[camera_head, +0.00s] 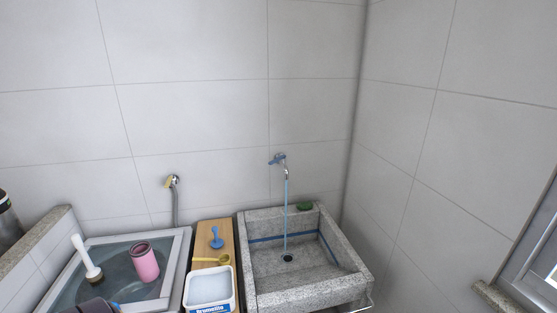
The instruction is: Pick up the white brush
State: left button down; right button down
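The white brush (81,249) is at the lower left. Its white handle leans up and to the left, and its lower end is a beige and dark head (94,274). It rests on a dark, glassy panel with a light grey frame (180,245). A pink cup (146,266) stands to its right on the same panel, apart from it. I cannot make out either gripper in this view.
A dark rounded shape (92,306), unclear, sits at the bottom edge below the brush. A wooden board (207,240) holds a blue item (216,240), a yellow scoop (222,260) and a white tub (209,288). A stone sink (300,302) lies right, below a tap (279,159).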

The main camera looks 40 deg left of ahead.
aim_at(94, 275)
jog(key=u, duration=2.75)
